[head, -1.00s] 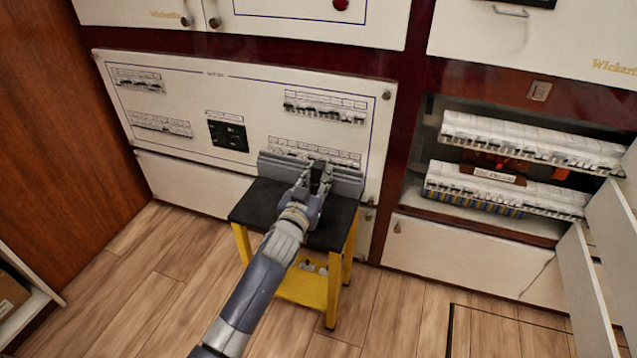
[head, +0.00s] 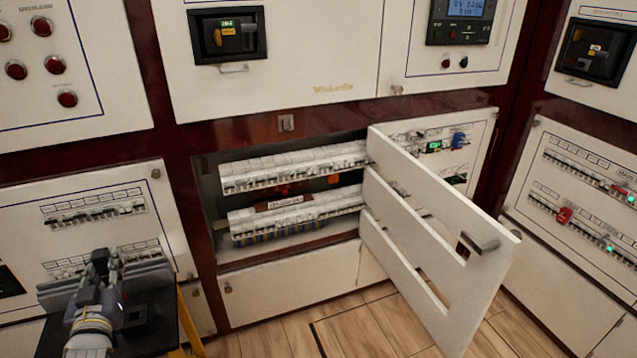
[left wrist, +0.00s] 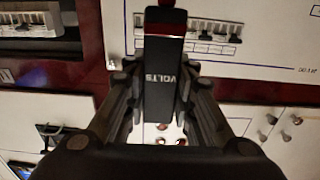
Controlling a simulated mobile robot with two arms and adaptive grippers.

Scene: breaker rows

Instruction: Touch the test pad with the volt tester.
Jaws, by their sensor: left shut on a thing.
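My left gripper (head: 107,262) is at the lower left of the head view, above the black-topped stool. In the left wrist view my left gripper (left wrist: 160,105) is shut on the volt tester (left wrist: 162,75), a black bar marked VOLTS with a red band. The open breaker bay (head: 290,240) stands to the right of the gripper, with an upper breaker row (head: 293,168) and a lower breaker row (head: 297,215). A small label plate (head: 292,202) sits between the rows, its text too small to read. I cannot make out the test pad for certain. My right gripper is out of view.
A white slotted door (head: 430,240) is swung open into the room on the right side of the bay. The stool's black top (head: 155,330) and a grey rack (head: 150,274) are under and beside my left gripper. Wooden floor (head: 335,330) shows in front of the bay.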

